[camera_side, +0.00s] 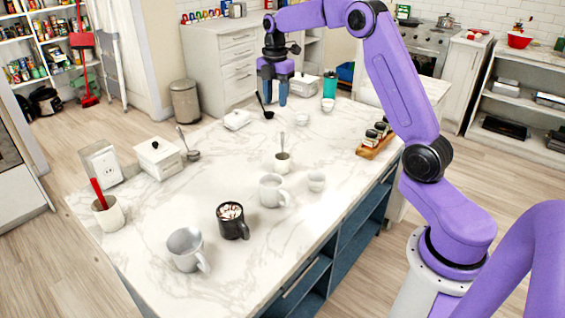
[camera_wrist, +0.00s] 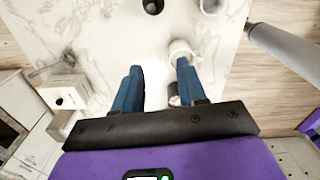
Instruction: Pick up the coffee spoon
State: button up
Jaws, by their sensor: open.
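My gripper (camera_side: 275,96) is open and empty above the far part of the white marble counter, with two blue fingers pointing down. It also shows in the wrist view (camera_wrist: 159,72), fingers apart with bare counter between the tips. A metal spoon (camera_side: 282,137) stands upright in a small cup (camera_side: 283,163) mid-counter. A metal scoop with an upright handle (camera_side: 193,154) rests beside a white box at left. A black ladle (camera_side: 267,112) is close to the gripper, apparently on the counter. I cannot tell which of these is the coffee spoon.
Several mugs stand at the near end, among them a black mug (camera_side: 232,222) and a white mug (camera_side: 187,250). A white lidded box (camera_side: 158,160) and a cup with a red utensil (camera_side: 108,214) are at left. A wooden tray (camera_side: 375,147) with jars is at right.

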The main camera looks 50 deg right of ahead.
aim_at(282, 140)
jog(key=shift+n, duration=0.3)
jog(key=d+f, duration=0.1)
jog(key=f, duration=0.3)
jog(key=d+f, duration=0.2)
jog(key=f, duration=0.2)
jog(key=w+d+f, duration=0.1)
jog(key=f, duration=0.3)
jog(key=shift+d+f, duration=0.2)
jog(key=shift+f, duration=0.05)
jog(key=shift+w+d+f, duration=0.15)
jog(key=shift+f, duration=2.6)
jog(key=shift+c, duration=0.3)
grip_shut()
